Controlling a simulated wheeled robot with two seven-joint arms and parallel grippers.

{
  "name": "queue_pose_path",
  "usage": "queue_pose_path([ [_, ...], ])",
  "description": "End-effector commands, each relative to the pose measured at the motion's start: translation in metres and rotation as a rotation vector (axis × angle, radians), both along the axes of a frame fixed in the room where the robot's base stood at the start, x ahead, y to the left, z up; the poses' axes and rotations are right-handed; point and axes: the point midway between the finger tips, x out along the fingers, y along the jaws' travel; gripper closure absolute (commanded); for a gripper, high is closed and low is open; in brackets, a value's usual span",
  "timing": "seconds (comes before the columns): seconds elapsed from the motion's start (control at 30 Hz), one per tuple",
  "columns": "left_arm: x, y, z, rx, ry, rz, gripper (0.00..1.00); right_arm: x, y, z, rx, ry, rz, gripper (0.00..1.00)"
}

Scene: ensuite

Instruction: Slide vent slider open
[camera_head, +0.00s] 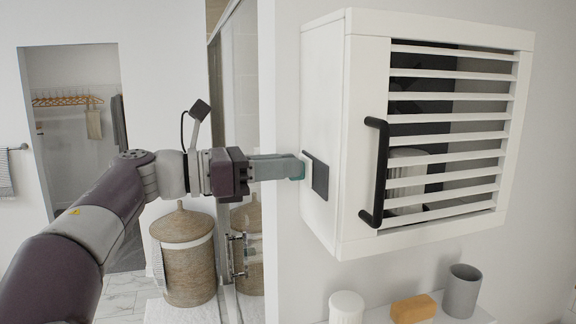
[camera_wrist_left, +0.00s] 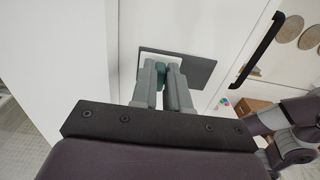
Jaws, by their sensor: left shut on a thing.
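The white wall cabinet (camera_head: 343,130) has a dark, flat vent plate (camera_head: 320,178) on its left side. The plate also shows in the left wrist view (camera_wrist_left: 203,72). A pale tab (camera_head: 306,168) stands at the plate's left part, and a small teal piece (camera_wrist_left: 161,72) shows between the fingers. My left gripper (camera_head: 300,168) reaches in from the left and is shut on the vent slider at this spot. Its fingers also show in the left wrist view (camera_wrist_left: 163,75). The fingertips partly hide the slider. My right gripper is in neither view.
The cabinet's slatted front door (camera_head: 450,76) has a black handle (camera_head: 377,172) and is shut. Below stand a white ribbed jar (camera_head: 346,308), an orange-brown block (camera_head: 413,309) and a grey cup (camera_head: 462,291). A wicker basket (camera_head: 186,262) stands on the floor.

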Motion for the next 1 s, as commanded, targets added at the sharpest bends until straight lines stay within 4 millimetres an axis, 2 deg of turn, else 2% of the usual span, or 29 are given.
queue_pose_path([
  [0.3, 0.004, 0.003, 0.005, -0.008, -0.009, 0.008, 1.00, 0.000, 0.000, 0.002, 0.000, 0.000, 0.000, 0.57],
  [0.33, 0.004, 0.003, 0.005, -0.008, -0.010, 0.009, 0.82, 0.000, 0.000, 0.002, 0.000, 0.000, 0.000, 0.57],
  [0.4, 0.005, 0.003, 0.005, -0.008, -0.009, 0.009, 0.60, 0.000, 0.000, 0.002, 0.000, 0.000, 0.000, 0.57],
  [0.77, 0.004, 0.007, 0.000, -0.005, -0.005, 0.006, 0.60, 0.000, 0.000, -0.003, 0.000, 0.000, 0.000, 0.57],
  [0.87, 0.000, 0.021, -0.003, -0.004, -0.006, 0.009, 0.60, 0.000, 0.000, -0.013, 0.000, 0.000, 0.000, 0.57],
  [1.0, -0.011, 0.056, -0.006, -0.004, -0.008, 0.012, 0.60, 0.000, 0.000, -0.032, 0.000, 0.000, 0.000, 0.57],
])
